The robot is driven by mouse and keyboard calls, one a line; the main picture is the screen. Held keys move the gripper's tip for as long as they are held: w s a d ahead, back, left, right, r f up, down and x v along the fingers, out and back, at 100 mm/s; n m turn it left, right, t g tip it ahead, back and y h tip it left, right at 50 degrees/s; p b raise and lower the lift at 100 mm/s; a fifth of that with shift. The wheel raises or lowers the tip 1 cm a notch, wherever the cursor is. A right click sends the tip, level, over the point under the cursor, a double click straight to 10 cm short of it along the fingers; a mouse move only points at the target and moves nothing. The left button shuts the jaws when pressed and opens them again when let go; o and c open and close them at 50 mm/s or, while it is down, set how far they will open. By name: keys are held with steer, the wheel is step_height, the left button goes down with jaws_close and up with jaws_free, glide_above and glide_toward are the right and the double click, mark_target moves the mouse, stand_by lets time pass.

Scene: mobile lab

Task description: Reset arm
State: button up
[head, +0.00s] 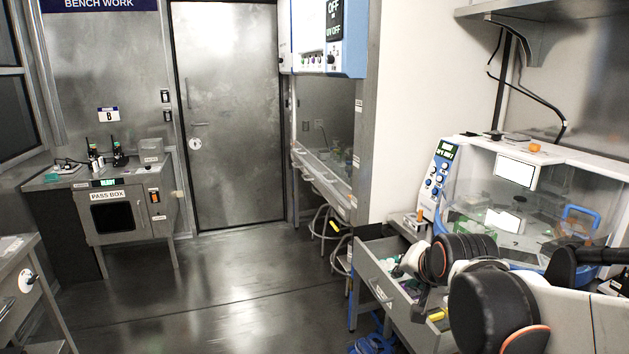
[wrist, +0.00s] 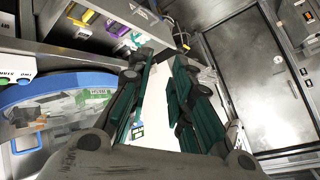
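My arm reaches from the lower right of the head view over an open drawer (head: 385,275). My gripper (wrist: 163,95) fills the middle of the wrist view, its two dark green finger pads apart with a clear gap between them. Nothing shows held between the pads. In the head view the arm hides part of the drawer, and the fingertips are hard to make out there.
A clear-fronted machine (head: 520,200) with a blue control panel stands on the right bench beside my arm. The drawer holds several small items. A pass box (head: 118,215) stands at the left back, near a closed metal door (head: 228,115). The middle floor (head: 220,290) is clear.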

steer(key=s+f+n+g, duration=0.2)
steer(key=s+n, duration=0.5)
steer(key=s, duration=1.4)
steer(key=shift+s+f+g, duration=0.3)
steer(key=shift+s+f, duration=0.1)
steer(key=shift+f, duration=0.2)
stand_by(1.3)
